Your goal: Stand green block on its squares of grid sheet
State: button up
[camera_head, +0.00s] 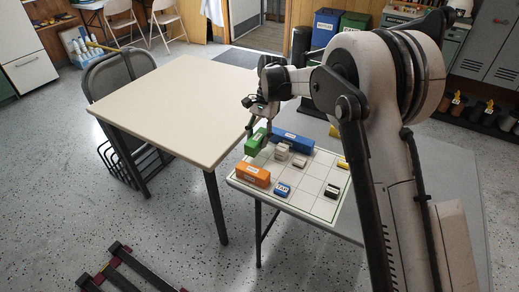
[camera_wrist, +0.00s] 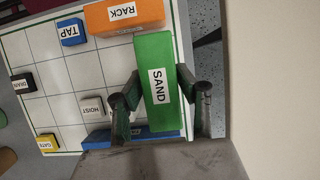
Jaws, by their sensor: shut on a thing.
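The green block (camera_wrist: 157,75), labelled SAND, is a long bar between the two fingers of my gripper (camera_wrist: 160,98) in the wrist view. My gripper is shut on its sides. In the head view the green block (camera_head: 255,142) is at the far left edge of the grid sheet (camera_head: 312,177), with my gripper (camera_head: 257,122) over it. I cannot tell whether it touches the sheet. In the wrist view it lies along the edge of the white grid sheet (camera_wrist: 62,77), and its end overlaps the orange RACK block's side in the picture.
The orange RACK block (camera_wrist: 123,15) and a long blue block (camera_head: 292,142) are close to the green block. A blue TAP block (camera_wrist: 71,32), a pale HOIST block (camera_wrist: 92,106), a dark block (camera_wrist: 22,83) and a yellow block (camera_wrist: 47,143) also stand on the sheet. A bare table (camera_head: 180,105) is left.

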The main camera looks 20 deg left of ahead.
aim_at(259, 155)
jog(key=shift+w+d+f, duration=0.25)
jog(key=shift+w+f, duration=0.05)
jog(key=shift+w, duration=0.05)
jog(key=shift+f+b, duration=0.35)
jog(key=shift+f, duration=1.55)
jog(key=shift+f, duration=0.25)
jog(key=o, duration=1.2)
jog(key=shift+r, duration=0.1)
jog(key=p+v, duration=0.1)
jog(key=v, duration=1.1)
jog(key=shift+r, duration=0.15)
